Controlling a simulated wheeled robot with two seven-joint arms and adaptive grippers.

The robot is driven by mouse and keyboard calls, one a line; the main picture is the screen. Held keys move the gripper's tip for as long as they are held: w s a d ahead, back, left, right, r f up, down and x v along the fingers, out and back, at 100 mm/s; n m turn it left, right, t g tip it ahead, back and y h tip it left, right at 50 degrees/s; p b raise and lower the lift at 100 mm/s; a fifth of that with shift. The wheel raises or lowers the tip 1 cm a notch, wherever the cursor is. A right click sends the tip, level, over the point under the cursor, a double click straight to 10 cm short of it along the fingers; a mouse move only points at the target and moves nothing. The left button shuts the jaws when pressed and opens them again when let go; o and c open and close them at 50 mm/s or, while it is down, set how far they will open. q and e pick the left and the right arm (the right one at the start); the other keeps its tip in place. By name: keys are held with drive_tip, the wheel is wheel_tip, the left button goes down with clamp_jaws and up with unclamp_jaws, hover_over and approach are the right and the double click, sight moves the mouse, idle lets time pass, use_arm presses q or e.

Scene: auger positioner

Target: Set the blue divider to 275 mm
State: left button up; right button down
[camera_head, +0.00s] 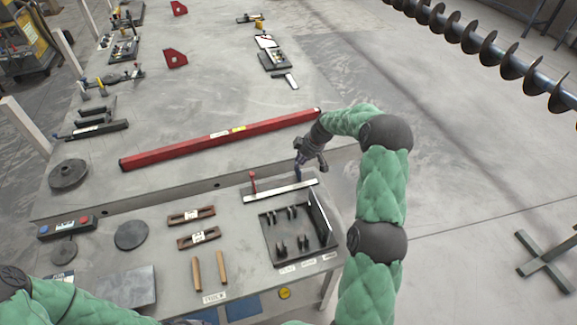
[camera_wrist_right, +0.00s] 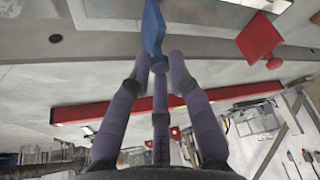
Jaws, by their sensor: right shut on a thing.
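The blue divider (camera_head: 298,172) stands on the pale scale bar (camera_head: 280,191), near its right end. It also shows in the wrist view (camera_wrist_right: 153,26), with a round knob at its near end. My right gripper (camera_head: 301,158) is at the divider; in the wrist view its fingers (camera_wrist_right: 160,66) are shut on the knob. The red divider (camera_head: 253,181) stands on the same bar to the left, and in the wrist view (camera_wrist_right: 260,40) it is apart from the fingers. The scale marks are too small to read. My left gripper is out of view.
A black rack (camera_head: 270,245) with upright pegs is in front of the bar. A long red beam (camera_head: 220,138) lies behind it. Wooden handled blocks (camera_head: 191,216) and a dark disc (camera_head: 131,235) lie to the left. Bare table lies between beam and bar.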

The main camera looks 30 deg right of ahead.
drive_tip(key=d, duration=0.3)
drive_tip(key=shift+s+d+r+b, duration=0.1)
drive_tip(key=shift+s+d+b, duration=0.2)
drive_tip(key=shift+s+d, duration=0.1)
drive_tip(key=c, duration=1.1)
unclamp_jaws()
drive_tip(key=shift+c, duration=0.2)
drive_tip(key=v, duration=1.2)
